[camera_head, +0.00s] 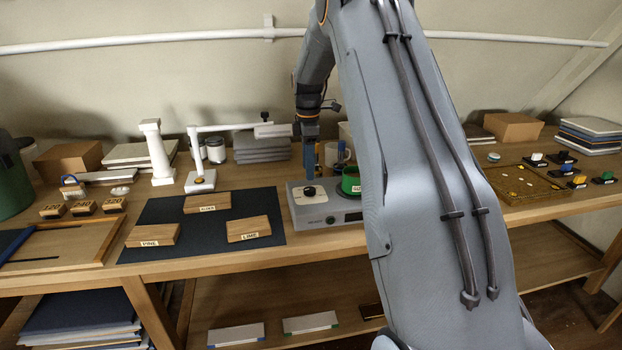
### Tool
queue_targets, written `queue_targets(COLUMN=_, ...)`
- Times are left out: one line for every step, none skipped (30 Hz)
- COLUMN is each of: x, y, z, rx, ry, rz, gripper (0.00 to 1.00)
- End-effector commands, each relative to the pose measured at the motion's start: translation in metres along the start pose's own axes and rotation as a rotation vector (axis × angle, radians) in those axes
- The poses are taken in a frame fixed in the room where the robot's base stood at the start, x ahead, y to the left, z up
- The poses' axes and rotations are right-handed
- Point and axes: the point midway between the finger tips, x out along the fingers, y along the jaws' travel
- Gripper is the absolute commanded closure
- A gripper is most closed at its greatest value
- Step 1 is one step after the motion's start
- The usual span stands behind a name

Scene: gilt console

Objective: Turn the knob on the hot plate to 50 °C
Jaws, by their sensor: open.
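The hot plate (318,216) is a grey box on the wooden bench, just right of the dark mat. Its knob (309,191) is black and sits on a pale round dial on the left part of the top. The dial marks and the setting are too small to read. A green pot (350,182) stands on the right part of the hot plate, partly hidden by my arm. My gripper (310,172) points down just above and behind the knob, with blue fingers. It is open and holds nothing; whether a finger touches the knob cannot be told.
A dark mat (160,212) with several labelled wooden blocks lies left of the hot plate. A white jointed stand (201,181) rises behind the mat. A mug (338,154) stands behind the hot plate. A gold tray (525,184) lies right. My arm hides the middle right.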

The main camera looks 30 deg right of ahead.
Motion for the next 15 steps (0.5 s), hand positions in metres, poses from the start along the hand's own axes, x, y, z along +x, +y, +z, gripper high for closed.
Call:
queue_targets(x=-0.002, y=0.005, z=0.004, rx=-0.019, ry=0.000, rz=0.001, gripper=0.51)
queue_targets(x=-0.001, y=0.006, z=0.005, rx=-0.028, ry=0.000, rz=0.000, gripper=0.51)
queue_targets(x=0.001, y=0.008, z=0.006, rx=-0.038, ry=0.000, rz=-0.001, gripper=0.51)
queue_targets(x=0.002, y=0.009, z=0.006, rx=-0.043, ry=0.000, rz=-0.001, gripper=0.51)
queue_targets(x=0.004, y=0.009, z=0.006, rx=-0.045, ry=0.000, rz=-0.001, gripper=0.51)
queue_targets(x=0.008, y=0.009, z=0.006, rx=-0.046, ry=0.000, rz=-0.002, gripper=0.51)
queue_targets(x=0.012, y=0.008, z=0.006, rx=-0.046, ry=0.000, rz=-0.002, gripper=0.51)
queue_targets(x=0.017, y=0.008, z=0.006, rx=-0.046, ry=0.000, rz=-0.003, gripper=0.51)
queue_targets(x=0.023, y=0.008, z=0.006, rx=-0.046, ry=0.000, rz=-0.004, gripper=0.51)
queue_targets(x=0.028, y=0.007, z=0.006, rx=-0.045, ry=0.000, rz=-0.004, gripper=0.51)
queue_targets(x=0.032, y=0.008, z=0.006, rx=-0.045, ry=0.000, rz=-0.003, gripper=0.51)
queue_targets(x=0.039, y=0.007, z=0.006, rx=-0.045, ry=0.000, rz=-0.004, gripper=0.51)
queue_targets(x=0.043, y=0.008, z=0.006, rx=-0.045, ry=0.000, rz=-0.003, gripper=0.51)
queue_targets(x=0.048, y=0.008, z=0.006, rx=-0.045, ry=0.000, rz=-0.002, gripper=0.51)
queue_targets(x=0.053, y=0.007, z=0.006, rx=-0.045, ry=0.000, rz=-0.003, gripper=0.51)
